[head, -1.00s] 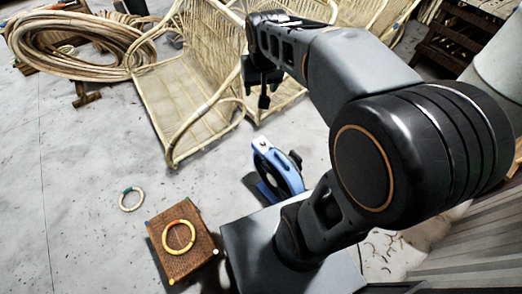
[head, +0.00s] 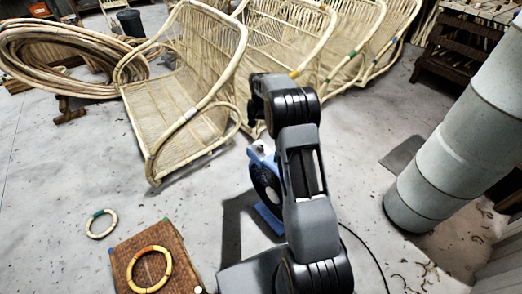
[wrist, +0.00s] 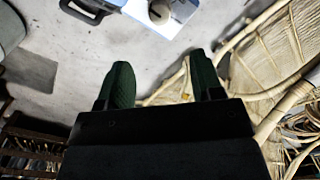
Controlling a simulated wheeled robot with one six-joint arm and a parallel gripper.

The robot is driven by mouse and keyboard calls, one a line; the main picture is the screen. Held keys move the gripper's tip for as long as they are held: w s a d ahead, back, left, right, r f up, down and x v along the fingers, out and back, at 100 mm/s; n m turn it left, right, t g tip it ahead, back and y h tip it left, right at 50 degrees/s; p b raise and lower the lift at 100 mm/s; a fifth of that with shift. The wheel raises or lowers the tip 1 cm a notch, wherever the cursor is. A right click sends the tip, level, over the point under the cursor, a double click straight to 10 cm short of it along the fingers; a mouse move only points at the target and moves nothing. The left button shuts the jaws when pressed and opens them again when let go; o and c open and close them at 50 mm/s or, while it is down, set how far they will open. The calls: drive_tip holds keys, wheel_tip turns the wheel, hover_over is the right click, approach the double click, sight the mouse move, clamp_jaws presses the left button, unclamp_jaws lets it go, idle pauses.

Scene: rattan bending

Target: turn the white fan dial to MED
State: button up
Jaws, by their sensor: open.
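The blue fan (head: 265,188) stands on the floor in the middle of the head view, partly hidden behind my arm. Its blue and white top also shows at the upper edge of the wrist view (wrist: 184,9), cut off by the frame. A round greyish knob (wrist: 159,12) sits on it there; I cannot read any markings or its setting. My gripper (wrist: 162,80) is open and empty, with two green fingers apart from each other and from the fan. In the head view, my gripper is mostly hidden behind my arm.
Rattan chair frames (head: 190,120) stand behind and left of the fan. A brown woven box (head: 125,262) with a yellow ring (head: 149,270) is at front left, and another ring (head: 101,224) lies on the floor. A thick grey pipe (head: 440,165) rises at right. A cable crosses the floor.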

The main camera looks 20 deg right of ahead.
sight(261, 145)
wheel_tip(261, 145, down, 13)
drive_tip(key=b, duration=0.4)
drive_tip(key=shift+r, duration=0.1)
drive_tip(key=shift+c, duration=0.2)
